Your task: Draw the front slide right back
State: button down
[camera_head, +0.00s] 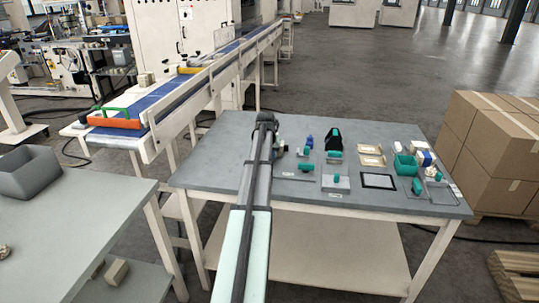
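My arm reaches out over the grey table (240,140), and its far end is above the table's left half. My gripper (279,149) is small and mostly hidden by my own arm, so its fingers cannot be made out. Just right of it, a flat grey plate (290,177) carries a teal handle (305,167). Further right, a second grey plate (343,186) has an upright teal handle (336,179). A third teal handle (417,186) stands at the right. I cannot tell which of these is the front slide, nor how far any is drawn.
A black frame (379,181), a teal bin (405,166), tan trays (371,150), a black item (334,138) and a blue item (309,141) share the table. Cardboard boxes (490,145) stand at right, a conveyor (200,90) behind left. The table's front right strip is clear.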

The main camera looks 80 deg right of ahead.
jog(key=a, duration=0.6)
jog(key=c, duration=1)
grip_release()
jog(key=v, duration=1.3)
jog(key=shift+a+r, duration=0.15)
jog(key=shift+r, duration=0.15)
